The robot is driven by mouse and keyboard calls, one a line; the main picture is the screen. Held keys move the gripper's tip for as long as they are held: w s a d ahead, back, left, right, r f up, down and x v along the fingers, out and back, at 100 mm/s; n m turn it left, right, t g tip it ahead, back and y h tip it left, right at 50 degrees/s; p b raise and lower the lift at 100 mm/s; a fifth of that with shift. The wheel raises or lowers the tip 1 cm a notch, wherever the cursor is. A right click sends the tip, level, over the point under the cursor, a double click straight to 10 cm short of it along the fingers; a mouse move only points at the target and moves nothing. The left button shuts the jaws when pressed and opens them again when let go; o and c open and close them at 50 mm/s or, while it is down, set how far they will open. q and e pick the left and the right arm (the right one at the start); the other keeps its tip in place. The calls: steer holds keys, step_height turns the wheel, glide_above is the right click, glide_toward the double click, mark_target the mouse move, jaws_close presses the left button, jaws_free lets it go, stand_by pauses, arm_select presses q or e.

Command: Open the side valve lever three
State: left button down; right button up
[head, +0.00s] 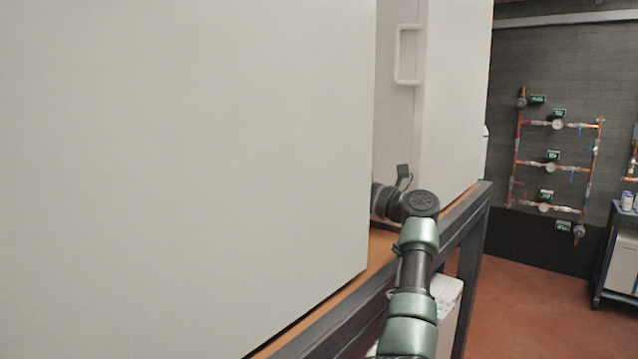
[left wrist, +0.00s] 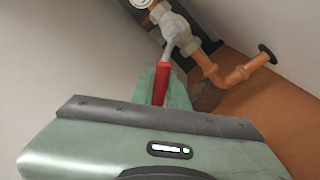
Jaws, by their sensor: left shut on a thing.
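A valve lever with a red handle (left wrist: 161,84) and a metal neck shows in the left wrist view, joined to a metal valve body on copper pipe (left wrist: 236,80). My left gripper (left wrist: 164,92) is shut on the red handle, with its green fingers around it. The lever points down toward the gripper in that view. In the head view, an arm of mine reaches into the gap between two white cabinets; its gripper and the valve are hidden there. I cannot read a number on the lever. My right gripper is in neither view.
A large white cabinet (head: 190,150) fills the left of the head view; another white cabinet (head: 457,100) stands beyond the gap, near a white handle (head: 400,55). Both stand on a wooden bench top (head: 380,244). Wall piping with gauges (head: 556,165) is at the far right.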

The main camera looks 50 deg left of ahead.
arm_select(q)
steer(key=c, duration=1.4)
jaws_free()
steer(key=shift+a, duration=0.15)
steer(key=v, duration=0.7)
steer(key=shift+d+b, duration=0.4)
steer(key=shift+f, duration=0.15)
